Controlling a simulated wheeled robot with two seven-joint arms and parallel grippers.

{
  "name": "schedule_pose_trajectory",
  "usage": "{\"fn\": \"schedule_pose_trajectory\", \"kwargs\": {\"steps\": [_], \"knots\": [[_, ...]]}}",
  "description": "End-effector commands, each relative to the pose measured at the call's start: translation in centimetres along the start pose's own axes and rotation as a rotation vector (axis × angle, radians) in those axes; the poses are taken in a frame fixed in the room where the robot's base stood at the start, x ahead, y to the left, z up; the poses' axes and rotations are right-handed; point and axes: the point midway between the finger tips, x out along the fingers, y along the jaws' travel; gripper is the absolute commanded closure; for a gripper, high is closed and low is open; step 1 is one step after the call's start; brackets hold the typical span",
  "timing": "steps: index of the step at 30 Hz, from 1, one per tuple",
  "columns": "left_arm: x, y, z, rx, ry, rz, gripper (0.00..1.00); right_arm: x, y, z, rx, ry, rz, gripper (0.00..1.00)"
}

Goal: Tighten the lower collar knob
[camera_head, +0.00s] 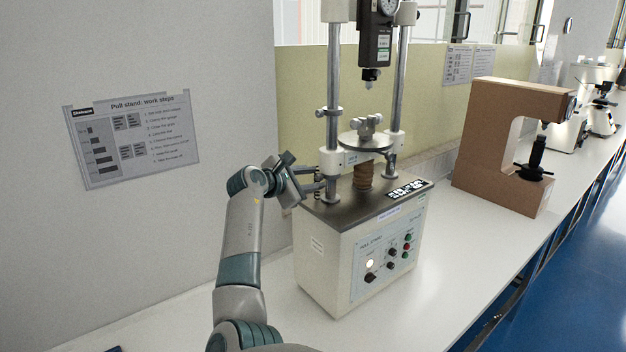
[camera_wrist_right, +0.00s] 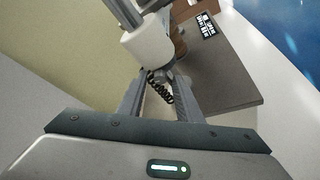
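The pull stand (camera_head: 345,255) stands on the bench, with two steel columns and a white carriage (camera_head: 333,162) on the left column. A small lower collar (camera_head: 333,196) sits on that column below the carriage, close to the dark base top. My right gripper (camera_head: 308,183) reaches in from the left beside it. In the right wrist view my gripper (camera_wrist_right: 157,98) has its fingers apart, with the dark ribbed collar knob (camera_wrist_right: 160,88) showing between or just beyond the tips. I cannot tell whether either finger touches it. My left gripper is not in view.
An upper collar (camera_head: 328,112) sits higher on the left column. A round table with a clamp (camera_head: 366,138) stands between the columns, under the hanging force gauge (camera_head: 377,35). A brown tester (camera_head: 490,130) stands to the right. The bench front (camera_head: 440,300) is clear.

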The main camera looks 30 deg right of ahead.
Motion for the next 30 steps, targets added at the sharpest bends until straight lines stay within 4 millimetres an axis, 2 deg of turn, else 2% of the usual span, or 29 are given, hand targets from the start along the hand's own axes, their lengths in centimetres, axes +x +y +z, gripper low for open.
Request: {"fn": "schedule_pose_trajectory", "kwargs": {"steps": [1, 3, 4, 17, 23, 30], "knots": [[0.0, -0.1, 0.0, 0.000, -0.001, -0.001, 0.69, 0.0, 0.0, 0.0, 0.000, 0.000, 0.000, 0.81], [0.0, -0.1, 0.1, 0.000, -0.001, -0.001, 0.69, 0.0, 0.0, 0.0, 0.000, 0.000, 0.000, 0.98], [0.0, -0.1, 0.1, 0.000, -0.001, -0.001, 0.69, 0.0, 0.0, 0.0, 0.000, 0.000, 0.000, 1.00], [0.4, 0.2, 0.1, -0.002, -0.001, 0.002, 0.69, 0.1, -0.2, 0.0, 0.040, -0.003, 0.016, 1.00], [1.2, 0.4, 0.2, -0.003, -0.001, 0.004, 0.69, 0.2, -0.4, 0.0, 0.127, -0.004, 0.052, 1.00], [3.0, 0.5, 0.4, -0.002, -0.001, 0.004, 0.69, 0.3, -0.7, -0.3, 0.295, -0.004, 0.124, 1.00]]}}
